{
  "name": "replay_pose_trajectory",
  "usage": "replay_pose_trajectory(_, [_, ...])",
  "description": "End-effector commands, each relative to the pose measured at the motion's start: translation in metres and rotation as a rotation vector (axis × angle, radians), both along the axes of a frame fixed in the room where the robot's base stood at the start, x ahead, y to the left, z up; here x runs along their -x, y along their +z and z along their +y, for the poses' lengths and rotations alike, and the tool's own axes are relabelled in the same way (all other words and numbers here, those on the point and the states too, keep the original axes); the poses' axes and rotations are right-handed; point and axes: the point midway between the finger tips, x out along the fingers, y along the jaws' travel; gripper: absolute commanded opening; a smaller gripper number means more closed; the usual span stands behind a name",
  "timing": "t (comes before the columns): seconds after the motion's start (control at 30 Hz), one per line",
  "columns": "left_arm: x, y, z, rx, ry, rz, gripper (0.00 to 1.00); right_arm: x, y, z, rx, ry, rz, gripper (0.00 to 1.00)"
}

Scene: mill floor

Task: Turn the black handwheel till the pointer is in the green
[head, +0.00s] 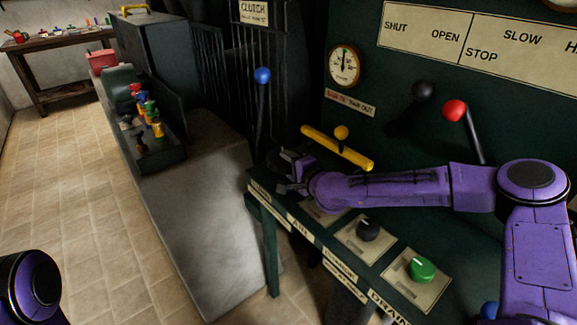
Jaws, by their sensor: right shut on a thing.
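My right gripper (284,174) reaches in from the right at the left end of the green control bench. It is shut on a dark thing that looks like the black handwheel, mostly hidden by the gripper and wrist. A round dial gauge (343,66) with a pale face hangs on the dark green panel above. Its dark pointer stands roughly upright; the picture is too small to tell whether it is in the green. My left gripper is out of view; only part of my left arm shows at lower left.
Near my right arm are a yellow bar (337,148), a blue-ball lever (262,76), a red-ball lever (455,111) and a black-ball lever (422,91). A black knob (368,229) and a green knob (421,270) sit on the bench. Floor at left is clear.

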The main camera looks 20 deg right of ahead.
Motion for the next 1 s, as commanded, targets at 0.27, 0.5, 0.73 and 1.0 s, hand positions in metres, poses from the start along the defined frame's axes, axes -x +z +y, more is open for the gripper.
replay_pose_trajectory(0.27, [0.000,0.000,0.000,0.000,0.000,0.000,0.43,-0.001,0.003,-0.001,0.002,0.008,-0.006,0.16])
replay_pose_trajectory(0.5, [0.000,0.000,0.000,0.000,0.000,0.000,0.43,-0.001,0.003,-0.001,0.002,0.007,-0.007,0.66])
replay_pose_trajectory(0.73, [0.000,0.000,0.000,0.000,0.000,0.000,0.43,-0.001,0.002,-0.001,0.002,0.008,-0.003,0.69])
replay_pose_trajectory(1.0, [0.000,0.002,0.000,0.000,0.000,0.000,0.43,-0.001,0.034,-0.001,0.003,0.008,-0.012,0.69])
